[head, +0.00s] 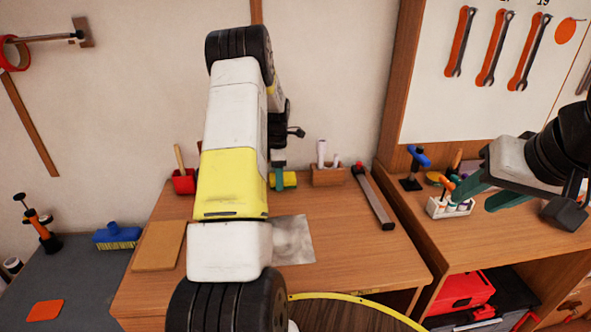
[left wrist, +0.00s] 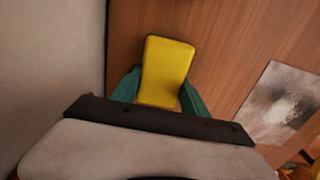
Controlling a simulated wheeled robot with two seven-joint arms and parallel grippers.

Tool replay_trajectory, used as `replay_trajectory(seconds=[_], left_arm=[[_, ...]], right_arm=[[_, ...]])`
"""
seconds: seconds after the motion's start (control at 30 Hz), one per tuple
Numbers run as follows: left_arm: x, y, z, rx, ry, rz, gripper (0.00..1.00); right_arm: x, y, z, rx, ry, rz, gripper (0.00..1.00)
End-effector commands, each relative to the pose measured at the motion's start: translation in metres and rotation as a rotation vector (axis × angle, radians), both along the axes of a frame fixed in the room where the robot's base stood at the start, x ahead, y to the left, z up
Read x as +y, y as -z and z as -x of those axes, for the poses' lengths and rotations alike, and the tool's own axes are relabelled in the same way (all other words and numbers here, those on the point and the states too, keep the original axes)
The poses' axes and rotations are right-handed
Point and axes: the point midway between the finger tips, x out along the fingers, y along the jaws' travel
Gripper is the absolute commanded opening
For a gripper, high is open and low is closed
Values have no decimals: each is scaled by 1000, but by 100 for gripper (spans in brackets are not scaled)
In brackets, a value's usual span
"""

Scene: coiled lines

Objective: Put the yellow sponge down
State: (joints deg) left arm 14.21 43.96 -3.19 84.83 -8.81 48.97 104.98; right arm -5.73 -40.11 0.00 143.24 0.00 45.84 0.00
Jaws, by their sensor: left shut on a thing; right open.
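The yellow sponge (head: 290,179) shows in the head view near the back of the wooden workbench (head: 345,250), partly hidden behind my left arm. In the left wrist view, the sponge (left wrist: 167,65) stands out between the two green fingers of my left gripper (left wrist: 158,94), which is shut on its near end. The left gripper (head: 279,179) is mostly hidden in the head view. I cannot tell whether the sponge touches the bench top.
A grey metal sheet (head: 293,240) lies on the bench; a wooden holder (head: 328,176) and a long bar tool (head: 373,198) are right of the sponge. A red container (head: 184,182) stands left. Bare bench lies between the sheet and the bar tool.

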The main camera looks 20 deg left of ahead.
Motion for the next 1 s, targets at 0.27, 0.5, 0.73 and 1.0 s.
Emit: replay_trajectory(seconds=[0.27, 0.5, 0.73, 1.0], left_arm=[[0, 3, 0, 0, 0, 1, 54], [0, 3, 0, 1, 0, 0, 74], [0, -5, 0, -1, 0, 0, 74], [0, -59, -1, -4, 1, -2, 74]], right_arm=[[0, 0, 0, 0, 0, 0, 41], [0, 0, 0, 0, 0, 0, 41], [0, 0, 0, 0, 0, 0, 41], [0, 0, 0, 0, 0, 0, 41]])
